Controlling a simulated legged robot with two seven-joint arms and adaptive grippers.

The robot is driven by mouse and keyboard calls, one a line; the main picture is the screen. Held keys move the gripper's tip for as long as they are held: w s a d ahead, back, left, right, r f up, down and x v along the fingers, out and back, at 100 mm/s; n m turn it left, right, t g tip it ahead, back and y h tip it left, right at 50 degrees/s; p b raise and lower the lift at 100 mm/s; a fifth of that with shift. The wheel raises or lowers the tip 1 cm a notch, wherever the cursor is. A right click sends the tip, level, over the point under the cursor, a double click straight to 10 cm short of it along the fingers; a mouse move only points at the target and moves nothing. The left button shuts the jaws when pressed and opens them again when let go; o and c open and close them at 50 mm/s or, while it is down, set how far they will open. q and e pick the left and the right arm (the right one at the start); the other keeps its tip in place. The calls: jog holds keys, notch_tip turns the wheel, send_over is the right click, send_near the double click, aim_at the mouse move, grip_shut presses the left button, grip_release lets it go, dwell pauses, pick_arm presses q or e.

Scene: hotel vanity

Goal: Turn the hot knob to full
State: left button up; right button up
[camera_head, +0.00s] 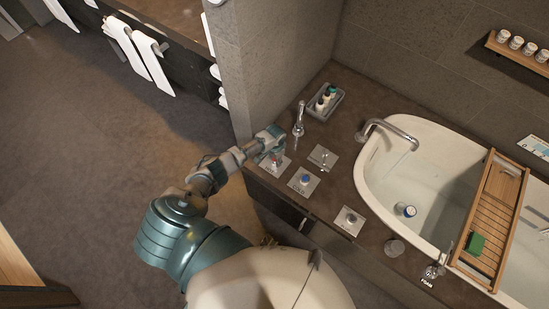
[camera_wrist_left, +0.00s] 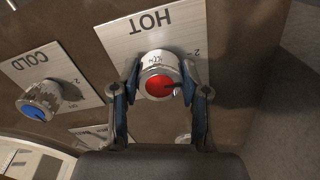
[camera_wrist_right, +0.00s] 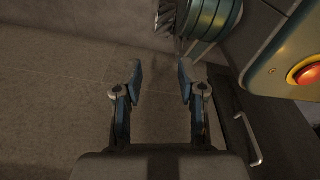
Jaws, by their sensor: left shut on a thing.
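The hot knob (camera_wrist_left: 158,75) is silver with a red cap and sits on a metal plate marked HOT (camera_wrist_left: 150,35). My left gripper (camera_wrist_left: 161,82) has its two fingers around the knob, one on each side, shut on it. In the head view my left gripper (camera_head: 275,150) reaches the HOT plate (camera_head: 282,171) from the left and hides most of the knob. A dark pointer mark shows on the right of the red cap. My right gripper (camera_wrist_right: 160,82) is open and empty in its wrist view, with floor beyond.
The blue-capped cold knob (camera_wrist_left: 38,102) stands beside it, also in the head view (camera_head: 305,179). A wall (camera_head: 255,60) borders the counter; the bathtub (camera_head: 400,180) lies right.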

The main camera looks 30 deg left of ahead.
pick_arm(q)
jog(key=shift+w+a+n+p, duration=0.1)
jog(key=shift+n+p, duration=0.2)
jog(key=shift+n, duration=0.4)
pick_arm(e)
jog(key=shift+s+d+f, duration=0.15)
jog(key=shift+s+f, duration=0.15)
jog(key=shift+s, duration=0.25)
jog(key=shift+s+d+f, duration=0.1)
jog(key=shift+s+f, duration=0.15)
jog(key=shift+s, duration=0.3)
pick_arm(q)
jog(key=o, duration=1.1)
jog(key=shift+o, duration=0.2)
jog(key=shift+r, duration=0.1)
notch_tip(320, 180, up, 12)
jog(key=shift+f, duration=0.2)
